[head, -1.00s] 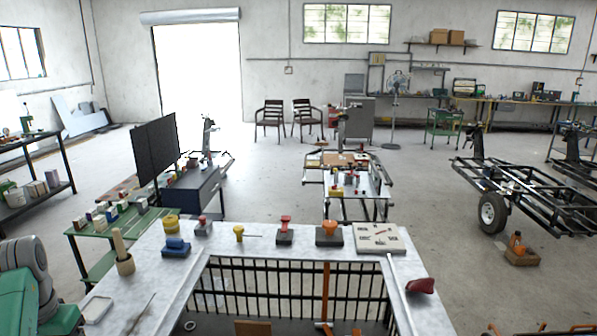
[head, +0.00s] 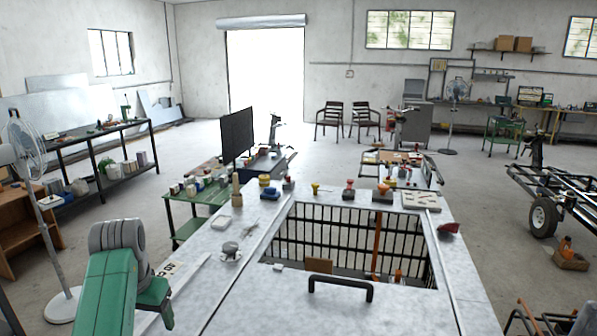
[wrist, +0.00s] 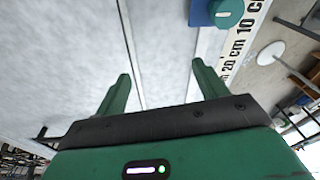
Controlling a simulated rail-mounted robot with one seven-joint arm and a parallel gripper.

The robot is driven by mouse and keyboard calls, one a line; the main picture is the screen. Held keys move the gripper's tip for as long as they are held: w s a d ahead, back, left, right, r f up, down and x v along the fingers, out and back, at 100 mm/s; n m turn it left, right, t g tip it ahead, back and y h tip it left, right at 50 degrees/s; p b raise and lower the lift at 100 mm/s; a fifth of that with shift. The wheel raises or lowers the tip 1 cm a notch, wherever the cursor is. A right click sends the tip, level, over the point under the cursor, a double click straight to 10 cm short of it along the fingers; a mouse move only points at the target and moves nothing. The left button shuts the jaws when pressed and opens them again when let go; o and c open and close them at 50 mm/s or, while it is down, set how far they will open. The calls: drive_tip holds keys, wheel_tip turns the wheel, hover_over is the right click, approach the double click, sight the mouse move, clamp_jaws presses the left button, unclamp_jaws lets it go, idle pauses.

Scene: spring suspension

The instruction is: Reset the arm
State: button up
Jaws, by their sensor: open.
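My gripper (wrist: 163,84) shows in the wrist view with its two green fingers spread wide apart. Nothing is between them; the grey bench top lies beyond. My green arm with a grey joint reaches over the left edge of the bench (head: 285,318) in the head view. The fingertips cannot be made out there. A blue block with a teal knob (wrist: 228,10) is near the top of the wrist view, apart from the fingers.
A white strip with centimetre marks (wrist: 240,45) runs along the bench edge. The bench has a barred opening, a black handle (head: 340,287) and a grey knob (head: 230,250). Several small tools line its far edge. A green side table (head: 203,196) stands left; a fan (head: 40,200) is farther left.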

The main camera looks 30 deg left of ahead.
drive_tip(key=w+d+r+m+t+y, duration=0.1)
drive_tip(key=w+d+r+t+y, duration=0.15)
drive_tip(key=w+d, duration=0.35)
drive_tip(key=w+d+r+t+y, duration=0.1)
drive_tip(key=w+d+r+t, duration=0.25)
drive_tip(key=w, duration=0.35)
drive_tip(key=w+d+r+m+t, duration=0.1)
drive_tip(key=w+d+r+t, duration=0.1)
drive_tip(key=d+r+t, duration=0.5)
drive_tip(key=w+d+r+m, duration=0.1)
drive_tip(key=d+r, duration=0.3)
drive_tip(key=d, duration=0.8)
drive_tip(key=s+d+r+m+t+h, duration=0.1)
drive_tip(key=s+d+r+t+h, duration=0.1)
drive_tip(key=s+d+r+t, duration=0.55)
drive_tip(key=s+d+r+m+t+h, duration=0.1)
drive_tip(key=s+d+r+t+h, duration=0.15)
drive_tip(key=s+d+r, duration=0.85)
drive_tip(key=s+d+r+p, duration=0.1)
drive_tip(key=s+r+p, duration=0.1)
drive_tip(key=r+p, duration=0.3)
drive_tip(key=s+d+r+p, duration=0.2)
drive_tip(key=r+p, duration=0.4)
drive_tip(key=p, duration=0.2)
drive_tip(key=shift+d+t, duration=0.3)
